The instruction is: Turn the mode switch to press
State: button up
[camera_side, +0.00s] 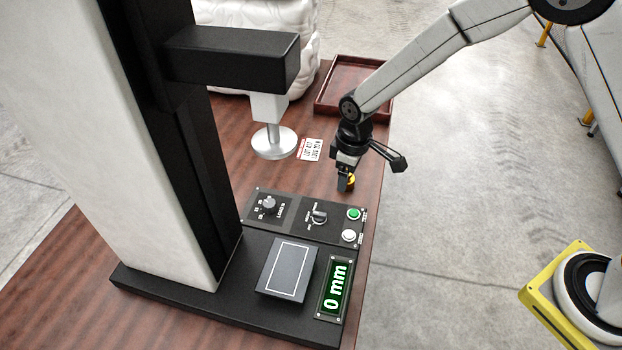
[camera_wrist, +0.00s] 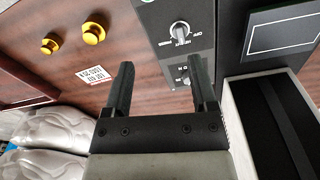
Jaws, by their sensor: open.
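The mode switch (camera_side: 319,216) looks like a dark rotary knob with small labels on the black control panel, between a dial knob and two buttons. It also shows in the wrist view (camera_wrist: 180,30), above and beyond the fingertips. Its labels are too small to read surely, so I cannot tell which mode it is set to. My gripper (camera_side: 345,184) is above the table behind the panel, apart from the switch. In the wrist view my gripper (camera_wrist: 158,72) is open, with nothing between its fingers.
The dial knob (camera_side: 269,203), green button (camera_side: 354,214) and white button (camera_side: 348,235) share the panel. The display (camera_side: 335,289) reads 0 mm. A press column (camera_side: 170,120) stands left. Yellow knobs (camera_wrist: 93,33), a label card (camera_side: 311,149) and a tray (camera_side: 330,104) lie behind.

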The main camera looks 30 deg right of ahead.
jog(key=n, duration=0.2)
send_over(321, 213)
jog(key=shift+g, duration=0.3)
notch_tip(321, 213, down, 5)
jog(key=shift+r, duration=0.1)
jog(key=shift+f, duration=3.9)
grip_shut()
